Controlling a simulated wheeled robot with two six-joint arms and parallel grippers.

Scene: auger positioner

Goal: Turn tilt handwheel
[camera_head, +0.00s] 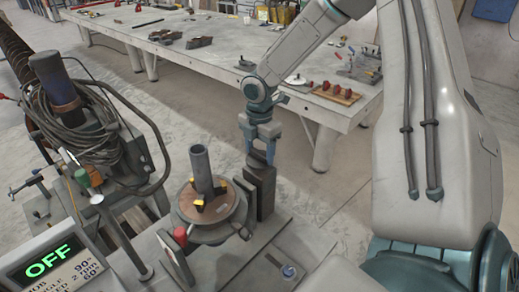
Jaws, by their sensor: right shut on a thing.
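The positioner's round brown plate (225,209) carries an upright grey pipe (202,172) between yellow jaws. A dark upright block (264,191) stands right behind the plate. My right gripper (263,160) reaches down at the top of this block, on its far side from the pipe. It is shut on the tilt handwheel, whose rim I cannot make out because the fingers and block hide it. My left gripper is out of view.
A display (48,262) reading OFF stands at the lower left. Coiled cables (90,140) and a post are at the left. A long workbench (200,50) with tools and red-knobbed parts (335,92) runs behind. Bare floor lies between.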

